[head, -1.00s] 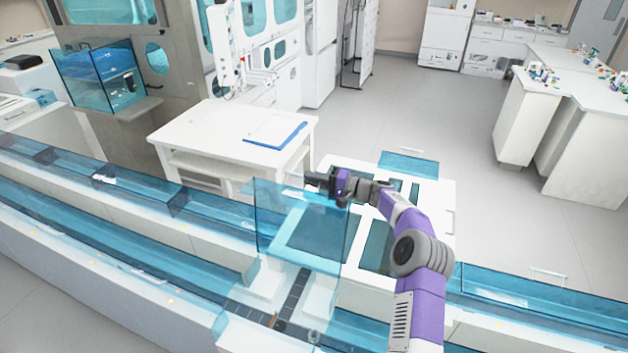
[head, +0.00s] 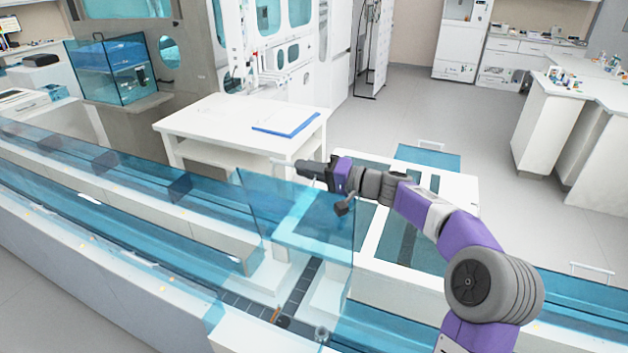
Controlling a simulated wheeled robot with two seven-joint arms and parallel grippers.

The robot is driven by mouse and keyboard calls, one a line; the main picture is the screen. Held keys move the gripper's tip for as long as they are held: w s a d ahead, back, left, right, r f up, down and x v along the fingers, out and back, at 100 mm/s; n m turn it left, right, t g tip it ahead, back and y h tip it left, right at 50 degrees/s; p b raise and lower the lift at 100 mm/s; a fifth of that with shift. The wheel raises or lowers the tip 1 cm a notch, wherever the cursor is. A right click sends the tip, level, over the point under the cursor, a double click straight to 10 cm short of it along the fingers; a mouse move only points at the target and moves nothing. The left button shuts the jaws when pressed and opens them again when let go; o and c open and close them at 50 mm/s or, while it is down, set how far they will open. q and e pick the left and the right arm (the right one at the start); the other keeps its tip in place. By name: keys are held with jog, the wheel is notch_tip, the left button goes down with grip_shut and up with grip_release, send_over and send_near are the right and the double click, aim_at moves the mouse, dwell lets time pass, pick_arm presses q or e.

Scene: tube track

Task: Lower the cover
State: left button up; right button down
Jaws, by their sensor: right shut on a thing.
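The cover (head: 310,215) is a clear blue panel raised on edge over the track, tilted rather than lying flat. Below it, an open stretch of the track (head: 297,290) shows a dark tiled bed. My right gripper (head: 285,163) is at the cover's upper edge, shut on what looks like its pale handle; the fingertips are small and the exact contact is hard to see. My right arm reaches in from the lower right. My left gripper is not in view.
Other blue-covered track sections run to the left (head: 120,170) and lower right. A white table (head: 215,125) with a blue-edged board stands behind the cover. A white cabinet with blue panels (head: 428,158) is right of it. Floor at right is clear.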

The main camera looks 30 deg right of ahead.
aim_at(293, 206)
jog(key=shift+s+a+f+n+b, duration=0.45)
jog(key=shift+s+a+b, duration=0.6)
jog(key=shift+b, duration=0.95)
jog(key=shift+s+a+f+n+b, duration=0.3)
jog(key=shift+s+a+n+b, duration=0.5)
jog(key=shift+b, duration=1.15)
jog(key=shift+s+a+f+n+b, duration=0.35)
jog(key=shift+s+a+b, duration=0.65)
jog(key=shift+a+b, duration=0.75)
jog(key=shift+d, duration=0.3)
jog(key=c, duration=1.2)
grip_release()
jog(key=shift+o, duration=0.2)
jog(key=shift+s+d, duration=0.1)
